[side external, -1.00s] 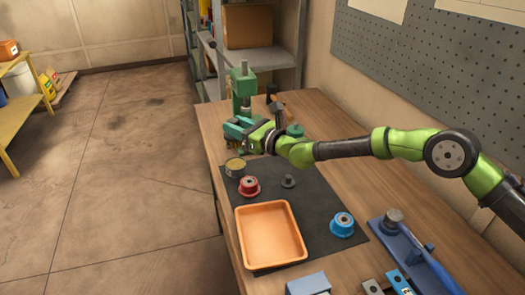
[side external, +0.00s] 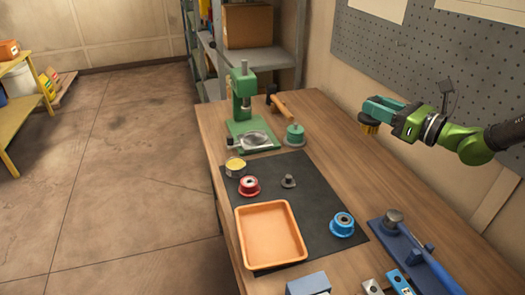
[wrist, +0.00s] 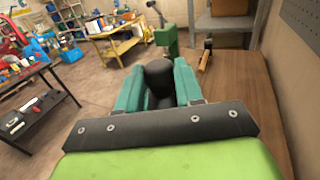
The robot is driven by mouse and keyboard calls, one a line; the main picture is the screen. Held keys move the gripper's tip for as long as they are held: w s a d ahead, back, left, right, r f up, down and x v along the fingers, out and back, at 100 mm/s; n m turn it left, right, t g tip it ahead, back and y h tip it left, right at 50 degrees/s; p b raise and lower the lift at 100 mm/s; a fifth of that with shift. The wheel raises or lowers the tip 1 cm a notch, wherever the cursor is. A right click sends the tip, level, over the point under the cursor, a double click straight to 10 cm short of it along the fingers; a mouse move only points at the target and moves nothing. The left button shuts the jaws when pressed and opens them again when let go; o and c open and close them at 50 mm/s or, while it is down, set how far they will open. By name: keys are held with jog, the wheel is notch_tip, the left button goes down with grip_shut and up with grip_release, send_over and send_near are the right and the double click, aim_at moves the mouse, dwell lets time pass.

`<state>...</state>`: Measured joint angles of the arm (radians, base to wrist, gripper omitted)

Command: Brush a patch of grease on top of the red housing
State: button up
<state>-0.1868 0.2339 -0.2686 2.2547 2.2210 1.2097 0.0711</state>
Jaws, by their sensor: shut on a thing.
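The red housing (side external: 249,187) stands upright on the dark mat, with a pale ring and dark centre on top; I cannot make out any grease on it. A small tin with a yellow top (side external: 235,168) stands just behind it to the left. My gripper (side external: 376,105) is in the air at the right, over the table's wall side, well away from both. It is shut on a brush with yellow-brown bristles (side external: 370,128) pointing down. In the wrist view a black brush handle (wrist: 160,80) sits between the teal fingers.
An orange tray (side external: 270,236), a blue housing (side external: 342,225) and a small grey part (side external: 288,181) are on the mat (side external: 310,190). A green press (side external: 243,105), a hammer (side external: 280,107) and a green round part (side external: 295,135) stand behind. A blue-handled tool (side external: 425,258) lies front right.

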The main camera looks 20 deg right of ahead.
jog(key=s+d+r+m+h, duration=0.1)
jog(key=s+d+r+h, duration=0.1)
jog(key=s+d+r, duration=0.4)
jog(key=w+a+f+n+g+y, duration=0.25)
jog(key=w+a+f, duration=0.25)
jog(key=a+f, duration=0.3)
jog(key=w+a+f+n+g+y, duration=0.1)
jog(key=w+a+f+n+y, duration=0.1)
jog(key=w+a+f+y, duration=0.5)
jog(key=w+a+n+g, duration=0.3)
jog(key=a+n+g, duration=0.15)
jog(key=a, duration=1.35)
jog(key=shift+y, duration=0.55)
jog(key=f, duration=0.8)
jog(key=shift+w+d+f, duration=0.25)
jog(key=shift+w+f, duration=0.15)
jog(key=shift+w, duration=1.4)
jog(key=s+r, duration=0.4)
jog(key=r, duration=0.4)
jog(key=shift+s, duration=0.1)
